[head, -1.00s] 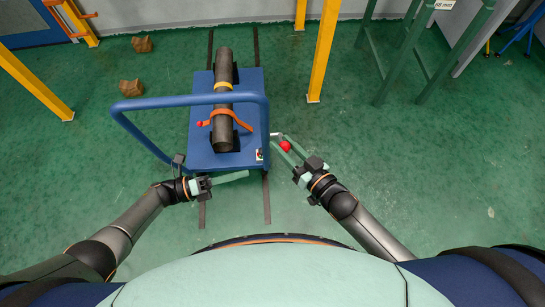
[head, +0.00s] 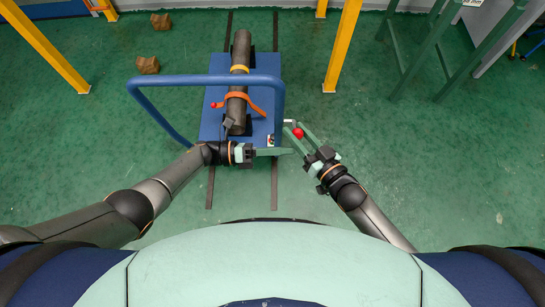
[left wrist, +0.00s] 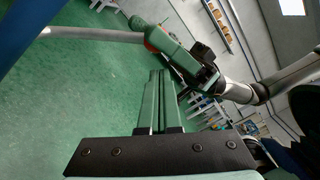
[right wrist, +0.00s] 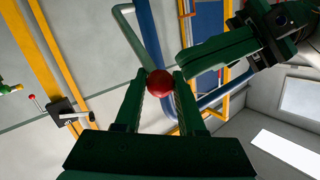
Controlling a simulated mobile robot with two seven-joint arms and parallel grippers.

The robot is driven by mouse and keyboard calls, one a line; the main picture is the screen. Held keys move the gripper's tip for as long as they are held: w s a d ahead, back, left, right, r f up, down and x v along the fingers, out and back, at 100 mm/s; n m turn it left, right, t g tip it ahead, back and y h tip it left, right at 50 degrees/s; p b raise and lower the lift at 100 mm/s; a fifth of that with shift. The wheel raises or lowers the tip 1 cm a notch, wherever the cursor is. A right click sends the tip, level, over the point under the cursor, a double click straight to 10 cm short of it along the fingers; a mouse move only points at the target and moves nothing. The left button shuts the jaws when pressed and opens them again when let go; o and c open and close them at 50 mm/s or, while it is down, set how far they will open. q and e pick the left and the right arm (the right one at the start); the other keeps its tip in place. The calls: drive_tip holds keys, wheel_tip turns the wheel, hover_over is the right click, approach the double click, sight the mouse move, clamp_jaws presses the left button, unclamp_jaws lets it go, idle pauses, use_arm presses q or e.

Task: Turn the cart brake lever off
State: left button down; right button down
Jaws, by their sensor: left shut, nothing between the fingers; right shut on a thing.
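The blue cart (head: 212,125) stands on the green floor ahead of me. The red ball knob (head: 298,133) of the brake lever is just off the cart's near right corner. My right gripper (head: 295,129) is shut on this knob. In the right wrist view the red knob (right wrist: 160,86) sits between the fingertips. My left gripper (head: 291,151) is shut and empty, pointing right across the cart's near edge, close to the right gripper's fingers. It also shows in the right wrist view (right wrist: 188,63). Most of the lever's arm is hidden by my fingers.
A dark pipe (head: 240,60) lies along the cart under an orange strap (head: 260,107). The cart's blue push handle (head: 190,80) arches over it. Yellow posts (head: 343,50) and a green rack (head: 430,50) stand beyond.

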use_arm(q)
drive_tip(key=shift+w+d+r, duration=0.15)
drive_tip(key=shift+w+r, duration=0.2)
drive_tip(key=shift+w, duration=0.15)
use_arm(e)
drive_tip(key=shift+f, duration=0.15)
